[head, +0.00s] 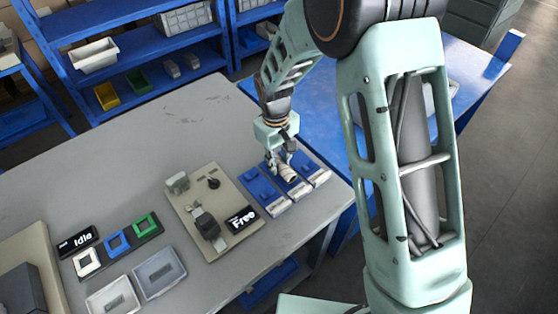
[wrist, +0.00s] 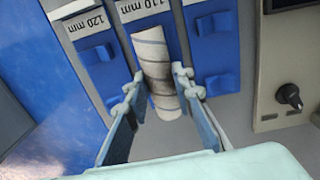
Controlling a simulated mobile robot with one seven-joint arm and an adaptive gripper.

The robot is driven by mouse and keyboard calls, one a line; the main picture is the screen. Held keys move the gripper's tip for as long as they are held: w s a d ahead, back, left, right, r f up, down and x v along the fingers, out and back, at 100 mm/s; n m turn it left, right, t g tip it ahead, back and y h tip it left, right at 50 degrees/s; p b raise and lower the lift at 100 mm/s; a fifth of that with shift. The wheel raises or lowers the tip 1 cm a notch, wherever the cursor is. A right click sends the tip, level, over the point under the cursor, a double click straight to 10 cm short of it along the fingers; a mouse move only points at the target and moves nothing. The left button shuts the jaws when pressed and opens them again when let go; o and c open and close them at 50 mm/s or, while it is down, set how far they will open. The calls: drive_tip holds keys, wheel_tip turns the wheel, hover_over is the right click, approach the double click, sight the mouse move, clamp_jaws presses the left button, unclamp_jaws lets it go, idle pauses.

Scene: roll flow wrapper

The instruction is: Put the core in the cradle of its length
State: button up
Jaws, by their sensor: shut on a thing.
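The core (wrist: 152,58), a whitish tube with a grey band, is between the fingers of my gripper (wrist: 160,95), which is shut on it. In the head view the core (head: 288,173) is over the middle of three blue cradles, under my gripper (head: 281,158). The middle cradle (wrist: 122,50) has a label reading 110 mm. The cradle on its left (wrist: 97,54) reads 120 mm. The label of the cradle on the right (wrist: 212,50) is cut off. The core lies roughly along the middle cradle and hides much of it. I cannot tell whether it touches it.
A beige panel (head: 185,205) with a knob, a clamp-like device and a "Free" sign (head: 241,218) stands left of the cradles. Further left are an "Idle" sign (head: 77,241), coloured square frames and two trays (head: 159,272). The back of the grey table (head: 150,130) is clear.

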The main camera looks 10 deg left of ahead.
drive_tip(key=o, duration=1.1)
drive_tip(key=r, duration=1.2)
drive_tip(key=shift+s+a, duration=0.2)
drive_tip(key=shift+s, duration=0.1)
